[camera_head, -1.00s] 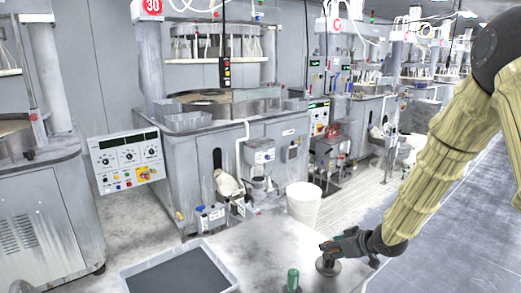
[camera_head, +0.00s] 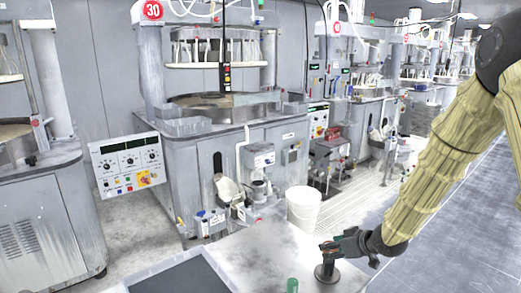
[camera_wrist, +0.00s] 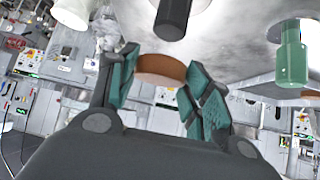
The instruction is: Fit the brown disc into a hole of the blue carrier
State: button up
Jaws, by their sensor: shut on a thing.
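My gripper (camera_head: 334,245) is low over the grey table at the lower right of the head view. In the wrist view its teal fingertips (camera_wrist: 156,75) are shut on the brown disc (camera_wrist: 160,68), which sits between them. A dark-handled tool (camera_head: 327,270) with a round base stands on the table just under the gripper. Its handle (camera_wrist: 172,14) shows beyond the disc in the wrist view. I cannot make out the blue carrier in either view.
A green-handled tool (camera_wrist: 292,58) stands beside the dark one. A white-rimmed tray (camera_head: 225,268) with a dark floor is at the table's left. A white bucket (camera_head: 303,208) stands behind the table. A polishing machine (camera_head: 215,125) with a round platen is further back.

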jog(key=shift+r+p, duration=1.45)
jog(key=shift+r, duration=0.2)
